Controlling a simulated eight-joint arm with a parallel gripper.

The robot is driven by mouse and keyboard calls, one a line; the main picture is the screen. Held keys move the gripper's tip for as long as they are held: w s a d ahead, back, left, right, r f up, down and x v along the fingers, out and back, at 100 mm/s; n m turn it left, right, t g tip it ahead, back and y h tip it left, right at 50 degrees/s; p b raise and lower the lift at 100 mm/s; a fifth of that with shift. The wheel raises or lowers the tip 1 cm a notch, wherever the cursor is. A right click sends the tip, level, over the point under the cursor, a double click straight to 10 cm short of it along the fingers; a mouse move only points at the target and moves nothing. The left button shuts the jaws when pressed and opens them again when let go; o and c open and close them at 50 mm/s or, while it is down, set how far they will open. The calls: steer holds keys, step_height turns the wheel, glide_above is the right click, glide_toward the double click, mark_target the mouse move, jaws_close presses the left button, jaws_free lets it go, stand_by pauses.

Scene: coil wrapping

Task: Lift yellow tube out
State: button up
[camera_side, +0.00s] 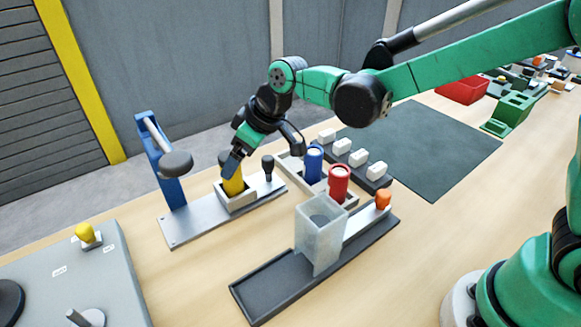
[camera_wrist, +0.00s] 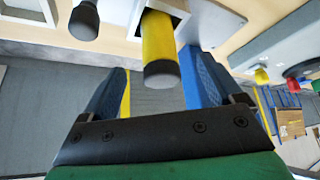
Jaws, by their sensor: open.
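The yellow tube (camera_side: 233,184) with a dark cap stands upright in a square light holder (camera_side: 238,203) on the metal press base. In the wrist view the yellow tube (camera_wrist: 157,45) comes out of its holder (camera_wrist: 181,8), with its dark end towards my gripper. My gripper (camera_side: 231,165) is at the tube's upper part in the side view. In the wrist view my gripper's (camera_wrist: 160,90) blue fingers are apart, one on each side of the tube's end, with visible gaps. The tube's far side is hidden by a finger in the side view.
A blue press frame (camera_side: 160,165) with a grey round head (camera_side: 176,163) stands left of the tube. A black-knobbed lever (camera_side: 268,165) is close on its right. Blue (camera_side: 314,165) and red (camera_side: 339,182) tubes stand in a rack further right. A translucent box (camera_side: 318,235) stands in front.

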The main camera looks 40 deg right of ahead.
mark_target(233, 180)
steer(key=shift+x, duration=2.65)
jaws_close()
